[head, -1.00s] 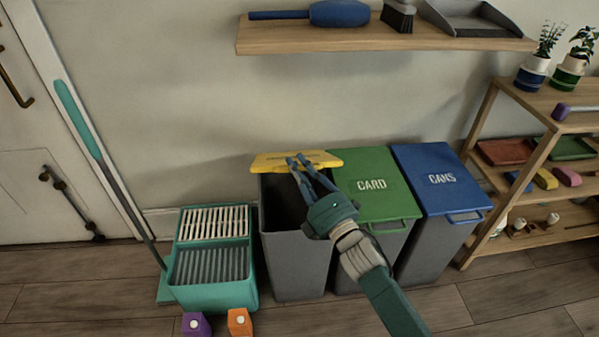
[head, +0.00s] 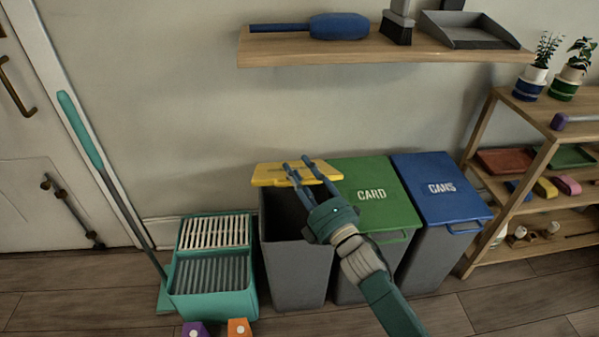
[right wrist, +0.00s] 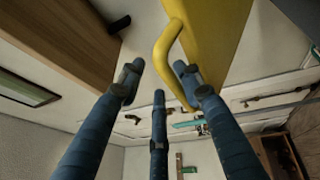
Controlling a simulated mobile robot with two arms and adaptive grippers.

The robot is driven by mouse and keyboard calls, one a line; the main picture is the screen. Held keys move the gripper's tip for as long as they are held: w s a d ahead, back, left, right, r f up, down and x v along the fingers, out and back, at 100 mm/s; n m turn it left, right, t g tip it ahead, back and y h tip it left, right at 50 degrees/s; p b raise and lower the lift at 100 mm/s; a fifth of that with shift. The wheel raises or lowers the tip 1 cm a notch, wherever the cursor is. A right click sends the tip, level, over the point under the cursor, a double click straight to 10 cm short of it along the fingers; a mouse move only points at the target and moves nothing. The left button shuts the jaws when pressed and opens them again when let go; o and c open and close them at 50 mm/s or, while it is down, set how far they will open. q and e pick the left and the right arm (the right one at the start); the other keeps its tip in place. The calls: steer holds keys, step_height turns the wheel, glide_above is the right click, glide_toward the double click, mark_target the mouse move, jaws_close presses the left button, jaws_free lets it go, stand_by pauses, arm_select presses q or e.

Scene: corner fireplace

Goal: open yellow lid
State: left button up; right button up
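The yellow lid (head: 268,174) is raised at the back of the left grey bin (head: 298,268), and the bin's dark inside shows below it. My right gripper (head: 298,164) is over the lid, with its blue fingers spread apart. In the right wrist view the lid (right wrist: 222,35) is at the top, and its yellow handle (right wrist: 167,45) passes between the spread fingertips, close to the right one. The fingers are not closed around the handle. Whether one touches it is unclear. My left gripper is not in view.
A green CARD lid (head: 385,213) and a blue CANS lid (head: 435,195) are shut, to the right. A teal mop bucket (head: 213,300) stands to the left. A wall shelf (head: 380,50) is above. A wooden rack (head: 540,150) stands at far right.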

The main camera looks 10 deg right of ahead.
steer(key=shift+s, duration=0.15)
steer(key=v, duration=1.2)
